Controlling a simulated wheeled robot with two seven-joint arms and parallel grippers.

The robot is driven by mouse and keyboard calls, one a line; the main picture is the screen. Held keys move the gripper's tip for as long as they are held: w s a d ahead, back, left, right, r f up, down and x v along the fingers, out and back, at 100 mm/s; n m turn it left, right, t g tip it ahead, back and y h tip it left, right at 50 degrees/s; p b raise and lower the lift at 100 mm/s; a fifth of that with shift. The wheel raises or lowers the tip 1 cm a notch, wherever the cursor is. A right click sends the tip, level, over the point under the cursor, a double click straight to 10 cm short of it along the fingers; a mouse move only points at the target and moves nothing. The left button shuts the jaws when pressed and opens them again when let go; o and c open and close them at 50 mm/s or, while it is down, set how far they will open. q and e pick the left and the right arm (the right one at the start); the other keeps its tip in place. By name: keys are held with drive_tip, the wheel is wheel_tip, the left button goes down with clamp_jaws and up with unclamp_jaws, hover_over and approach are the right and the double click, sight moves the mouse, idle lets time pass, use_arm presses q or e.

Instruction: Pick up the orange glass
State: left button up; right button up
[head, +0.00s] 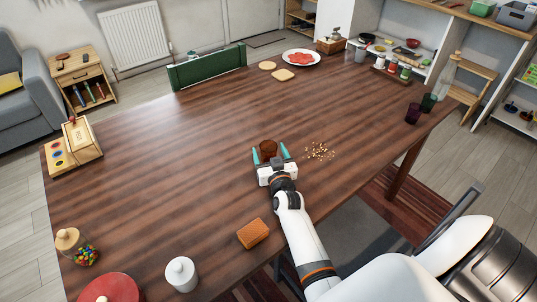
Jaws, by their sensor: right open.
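The orange glass (268,148), a small brown-orange see-through cup, stands on the wooden table (190,140) near the middle of the head view. My right gripper (269,155) reaches in from the lower right, with its two teal fingertips apart on either side of the glass. The gripper is open, and the glass sits between or just beyond the fingertips. I cannot tell whether either finger touches it. The lower part of the glass is partly hidden by the gripper. My left gripper is not in view.
Scattered crumbs (320,151) lie just right of the gripper. An orange sponge-like block (253,233) and a white lidded jar (181,273) are nearer the front. Purple (413,113) and green (429,102) glasses stand at the right edge. The table left of the gripper is clear.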

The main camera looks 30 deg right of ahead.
drive_tip(key=shift+x, duration=0.8)
drive_tip(key=c, duration=1.1)
drive_tip(key=shift+r, duration=0.1)
wheel_tip(320, 180, up, 9)
drive_tip(key=p, duration=0.1)
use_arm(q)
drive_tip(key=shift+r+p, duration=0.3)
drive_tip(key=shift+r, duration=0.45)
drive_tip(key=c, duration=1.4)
use_arm(e)
drive_tip(key=s+a+r+n+y, duration=0.1)
drive_tip(key=s+a+n+y, duration=0.1)
drive_tip(key=s+a, duration=0.7)
drive_tip(key=s+a+r+n+t+y, duration=0.1)
drive_tip(key=s+a+r+y, duration=0.1)
drive_tip(key=s+a, duration=0.7)
drive_tip(key=s+y, duration=0.1)
drive_tip(key=s, duration=0.3)
drive_tip(key=shift+s+r+n+y, duration=0.3)
drive_tip(key=shift+s+n+y, duration=0.05)
drive_tip(key=shift+n+y, duration=0.05)
